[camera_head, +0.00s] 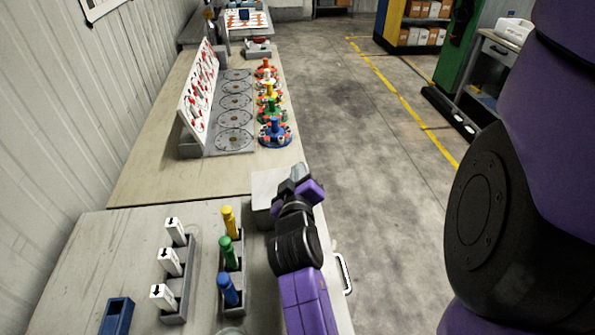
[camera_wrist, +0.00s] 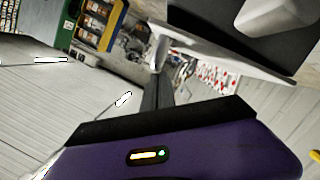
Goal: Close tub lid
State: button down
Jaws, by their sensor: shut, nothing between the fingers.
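A pale grey box-shaped tub (camera_head: 265,188) stands at the right edge of the bench, beside the end of my arm. My gripper (camera_head: 299,172) is at its right side in the head view, partly hiding it. In the wrist view my gripper (camera_wrist: 160,58) is shut and empty, its fingers pointing away from the camera. A pale-edged, dark-faced part (camera_wrist: 210,22), seemingly of the tub or its lid, fills the top right there, close to the fingers. I cannot tell whether they touch, nor the lid's angle.
A rack with yellow, green and blue cylinders (camera_head: 228,255) and a rack of white arrow-marked blocks (camera_head: 170,262) stand on the near bench. Beyond are a panel with round plates (camera_head: 235,115) and coloured stands (camera_head: 272,130). The floor (camera_head: 370,180) right of the bench is clear.

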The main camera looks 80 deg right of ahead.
jog(key=shift+f, duration=0.1)
jog(key=shift+s+d+f+m+b, duration=0.15)
jog(key=shift+s+f+m+b, duration=0.3)
jog(key=shift+f+m, duration=0.3)
